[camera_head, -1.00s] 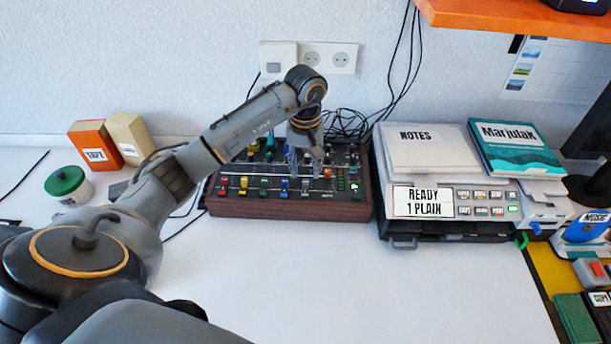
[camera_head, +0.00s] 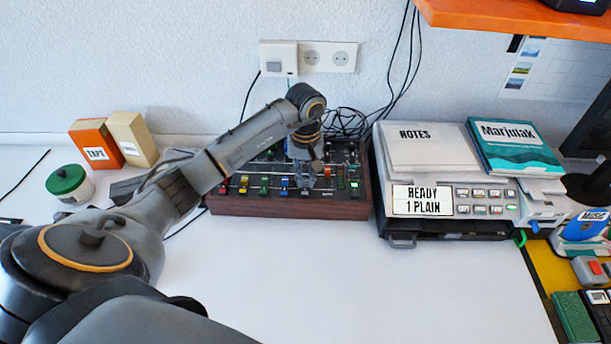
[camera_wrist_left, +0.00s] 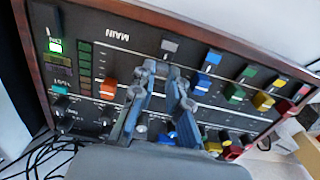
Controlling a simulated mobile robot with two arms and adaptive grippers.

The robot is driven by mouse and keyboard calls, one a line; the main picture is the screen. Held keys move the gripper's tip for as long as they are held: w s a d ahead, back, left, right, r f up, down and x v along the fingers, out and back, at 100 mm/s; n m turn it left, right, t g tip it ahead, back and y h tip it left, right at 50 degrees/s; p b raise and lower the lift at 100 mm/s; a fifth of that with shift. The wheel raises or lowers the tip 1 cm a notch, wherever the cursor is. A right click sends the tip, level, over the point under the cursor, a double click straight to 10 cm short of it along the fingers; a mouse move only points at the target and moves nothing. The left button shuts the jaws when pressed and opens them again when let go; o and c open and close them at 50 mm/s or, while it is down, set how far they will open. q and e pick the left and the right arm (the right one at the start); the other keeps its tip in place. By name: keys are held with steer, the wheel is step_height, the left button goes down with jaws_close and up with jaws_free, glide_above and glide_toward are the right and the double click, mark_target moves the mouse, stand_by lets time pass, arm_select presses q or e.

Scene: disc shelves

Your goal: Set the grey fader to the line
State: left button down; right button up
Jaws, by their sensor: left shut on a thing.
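The mixer (camera_head: 290,206) is a dark panel with wooden sides and rows of coloured faders. The grey fader (camera_wrist_left: 170,46) shows in the wrist view at the tips of my left gripper (camera_wrist_left: 162,70), towards the mixer's front edge. In the head view my left gripper (camera_head: 305,183) reaches down onto the panel and is shut on the grey fader; its fingers partly cover the cap. A thin white line (camera_wrist_left: 225,107) runs across the fader slots; the grey cap sits on its front side. My right gripper is out of view.
An orange fader (camera_wrist_left: 108,88) and a blue fader (camera_wrist_left: 212,58) stand on either side of the grey one. A grey machine (camera_head: 475,205) with notes and a book stands right of the mixer. Cables (camera_head: 345,122) lie behind it. The table in front is clear.

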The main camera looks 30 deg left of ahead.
mark_target(306, 174)
arm_select(q)
steer(key=w+a+b, duration=0.1)
steer(key=w+b, duration=0.2)
steer(key=shift+a+f, duration=0.15)
steer(key=shift+a, duration=0.2)
steer(key=shift+w+a, duration=0.2)
steer(key=shift+w, duration=0.05)
steer(key=c, duration=1.3)
jaws_free()
steer(key=shift+r, duration=0.2)
step_height(306, 174, up, 12)
steer(key=shift+f, duration=0.1)
